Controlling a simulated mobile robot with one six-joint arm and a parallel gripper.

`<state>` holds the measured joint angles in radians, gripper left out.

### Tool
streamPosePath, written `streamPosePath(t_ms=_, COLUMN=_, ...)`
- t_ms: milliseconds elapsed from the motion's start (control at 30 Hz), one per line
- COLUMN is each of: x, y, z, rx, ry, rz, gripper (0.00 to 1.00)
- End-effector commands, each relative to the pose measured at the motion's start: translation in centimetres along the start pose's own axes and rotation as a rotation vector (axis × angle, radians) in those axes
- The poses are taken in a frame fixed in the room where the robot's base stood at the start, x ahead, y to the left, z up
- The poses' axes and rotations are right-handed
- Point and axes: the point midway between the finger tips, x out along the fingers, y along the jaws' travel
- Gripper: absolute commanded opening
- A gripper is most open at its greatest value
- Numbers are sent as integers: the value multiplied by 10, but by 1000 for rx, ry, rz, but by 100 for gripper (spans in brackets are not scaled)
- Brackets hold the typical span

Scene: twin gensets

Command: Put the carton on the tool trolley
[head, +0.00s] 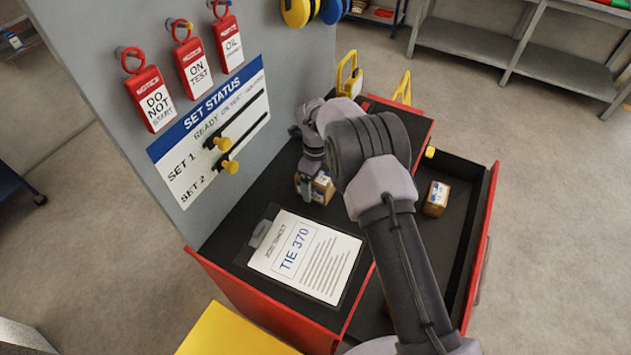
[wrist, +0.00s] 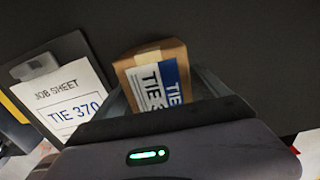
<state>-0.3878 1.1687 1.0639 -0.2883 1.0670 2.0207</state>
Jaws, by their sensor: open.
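A small brown carton (head: 323,186) with a white and blue label stands on the black top of the red tool trolley (head: 236,236), beyond the job sheet. In the wrist view the carton (wrist: 150,57) shows "TIE" lettering on its label. My gripper (head: 312,186) is low over the trolley top at the carton. In the wrist view its fingers are apart, one on either side of the carton; I cannot tell whether they touch it. Part of the carton is hidden behind the gripper. A second brown carton (head: 436,199) lies in the trolley's open drawer (head: 452,235).
A job sheet (head: 305,256) reading "TIE 370" lies on the trolley top. A grey panel with a status board (head: 212,130) and red tags (head: 150,98) stands along the left side. Yellow handles (head: 349,75) rise at the far end. Grey shelving (head: 530,55) is behind.

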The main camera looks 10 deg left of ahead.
Motion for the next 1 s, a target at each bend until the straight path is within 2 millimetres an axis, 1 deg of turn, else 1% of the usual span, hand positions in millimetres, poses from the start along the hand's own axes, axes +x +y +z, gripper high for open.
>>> streamPosePath(t_ms=33, x=-14, y=-1, z=1, rx=1, ry=-4, rz=-3, gripper=85)
streamPosePath(t_ms=200, x=-65, y=-1, z=1, rx=0, ry=-4, rz=-4, gripper=85)
streamPosePath(t_ms=300, x=-90, y=-1, z=1, rx=0, ry=-4, rz=-4, gripper=85)
streamPosePath(t_ms=433, x=-111, y=-1, z=1, rx=-1, ry=-2, rz=-3, gripper=85)
streamPosePath(t_ms=667, x=-123, y=-1, z=-1, rx=-8, ry=-5, rz=-5, gripper=85)
streamPosePath(t_ms=700, x=-134, y=-2, z=-5, rx=-30, ry=-13, rz=-10, gripper=85)
streamPosePath(t_ms=733, x=-147, y=-3, z=-10, rx=-57, ry=-24, rz=-16, gripper=85)
streamPosePath(t_ms=767, x=-164, y=-3, z=-17, rx=-96, ry=-37, rz=-25, gripper=85)
streamPosePath(t_ms=800, x=-194, y=-1, z=-30, rx=-168, ry=-58, rz=-45, gripper=85)
streamPosePath(t_ms=867, x=-241, y=7, z=-58, rx=-299, ry=-89, rz=-81, gripper=85)
streamPosePath(t_ms=900, x=-271, y=17, z=-79, rx=-395, ry=-108, rz=-112, gripper=85)
streamPosePath(t_ms=967, x=-310, y=36, z=-111, rx=-538, ry=-128, rz=-164, gripper=85)
streamPosePath(t_ms=1000, x=-332, y=52, z=-133, rx=-633, ry=-135, rz=-203, gripper=85)
